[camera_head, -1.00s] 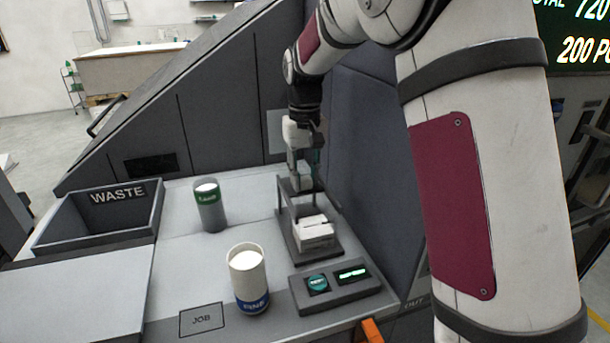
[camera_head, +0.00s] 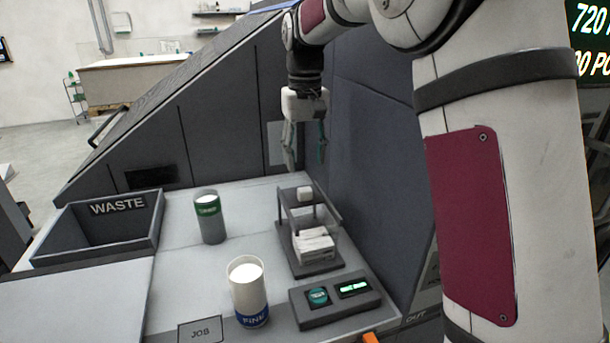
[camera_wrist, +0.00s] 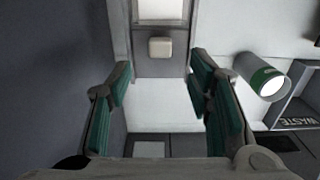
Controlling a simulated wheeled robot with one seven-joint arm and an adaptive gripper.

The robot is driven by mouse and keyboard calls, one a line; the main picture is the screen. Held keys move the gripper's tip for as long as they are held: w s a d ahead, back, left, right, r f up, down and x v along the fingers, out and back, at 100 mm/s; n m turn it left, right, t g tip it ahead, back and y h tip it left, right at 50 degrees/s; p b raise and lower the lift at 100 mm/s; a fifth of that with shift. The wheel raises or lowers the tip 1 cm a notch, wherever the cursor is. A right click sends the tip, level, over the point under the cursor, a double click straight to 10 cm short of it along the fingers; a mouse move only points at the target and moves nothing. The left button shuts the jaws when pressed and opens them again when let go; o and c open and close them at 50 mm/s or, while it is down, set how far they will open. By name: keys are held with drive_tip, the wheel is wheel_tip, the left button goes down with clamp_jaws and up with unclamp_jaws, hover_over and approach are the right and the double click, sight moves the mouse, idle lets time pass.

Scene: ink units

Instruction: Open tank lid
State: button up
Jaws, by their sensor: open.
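My gripper (camera_head: 305,160) is open and empty, pointing down above the back of a small dark stand (camera_head: 312,270). In the wrist view its teal-padded fingers (camera_wrist: 160,85) are spread, with nothing between them. A pale square knob (camera_head: 305,193) sits at the top of the stand's raised frame, below the fingers and apart from them. The knob also shows in the wrist view (camera_wrist: 160,47), beyond the fingertips. A stack of white sheets or blocks (camera_head: 315,245) lies in the stand. I cannot tell whether any part here is the tank lid.
A green-banded cup (camera_head: 208,222) and a blue-banded cup (camera_head: 247,290) stand left of the stand. A control box (camera_head: 335,300) with a teal button is in front. The WASTE bin (camera_head: 95,245) is at left. A dark wall (camera_head: 365,150) rises close on the right.

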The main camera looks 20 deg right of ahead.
wheel_tip(320, 180, up, 4)
drive_tip(key=shift+f, duration=0.1)
idle(0.4)
drive_tip(key=s+r+t+p, duration=0.1)
drive_tip(key=s+r, duration=0.1)
drive_tip(key=s, duration=0.7)
drive_tip(key=s+r+t, duration=0.1)
drive_tip(key=s+r, duration=0.1)
drive_tip(key=s, duration=0.8)
drive_tip(key=s+f+t, duration=0.1)
drive_tip(key=s+f, duration=0.2)
drive_tip(key=s, duration=0.4)
drive_tip(key=s+f+t, duration=0.1)
drive_tip(key=s+f, duration=0.3)
drive_tip(key=s, duration=0.4)
drive_tip(key=shift+s+p, duration=0.2)
drive_tip(key=shift+p, duration=0.25)
